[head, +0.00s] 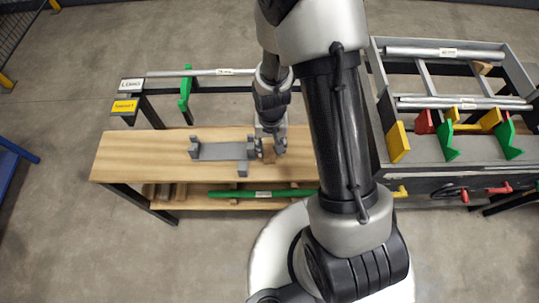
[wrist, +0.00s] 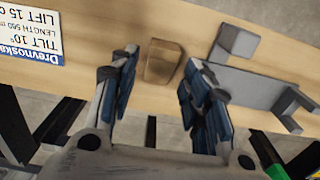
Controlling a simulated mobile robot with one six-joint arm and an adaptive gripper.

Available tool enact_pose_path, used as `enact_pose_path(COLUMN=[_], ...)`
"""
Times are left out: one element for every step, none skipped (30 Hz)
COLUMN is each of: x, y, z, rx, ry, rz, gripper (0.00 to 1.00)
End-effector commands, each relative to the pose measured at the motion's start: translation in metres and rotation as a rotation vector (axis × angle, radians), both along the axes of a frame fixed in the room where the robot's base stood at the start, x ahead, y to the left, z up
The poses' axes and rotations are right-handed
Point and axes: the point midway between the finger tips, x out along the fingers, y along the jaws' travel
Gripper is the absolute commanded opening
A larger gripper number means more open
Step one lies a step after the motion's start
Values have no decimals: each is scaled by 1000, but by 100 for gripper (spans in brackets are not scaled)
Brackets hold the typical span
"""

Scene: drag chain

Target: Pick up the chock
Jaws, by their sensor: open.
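The chock (wrist: 162,62) is a small brown wooden block on the light wooden bench top (head: 125,160). It also shows in the head view (head: 268,154), partly hidden by my gripper. My gripper (head: 269,147) is over the bench, pointing down at the block. In the wrist view its two fingers (wrist: 163,65) are open on either side of the block, with a gap on the left and a smaller one on the right. I cannot tell how far the tips are above the bench top.
A grey metal bracket (head: 222,151) lies on the bench just left of the block. A printed label (wrist: 30,38) lies on the bench top in the wrist view. A rail with a green piece (head: 185,93) runs behind. A metal rack with coloured wedges (head: 450,135) stands right.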

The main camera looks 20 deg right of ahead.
Motion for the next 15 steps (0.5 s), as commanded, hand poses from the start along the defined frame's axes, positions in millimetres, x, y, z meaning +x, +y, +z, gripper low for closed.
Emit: enact_pose_path(x=[0,0,0,0,0,1,1,1,2,2,3,4,4,4,4], y=[0,0,0,0,0,0,1,1,1,2,2,2,2,2,2], z=[-7,-9,-10,-11,-13,-16,-19,-23,-30,-35,-40,-47,-51,-54,-58], rx=[0,0,0,0,0,0,0,0,0,1,0,0,0,0,0], ry=[1,1,0,0,0,0,0,1,1,2,2,2,2,1,1], rz=[0,0,0,0,0,0,0,0,0,0,0,0,0,0,0], gripper=[43,43,43,43,43,43,43,43,43,43,43,43,43,43,43])
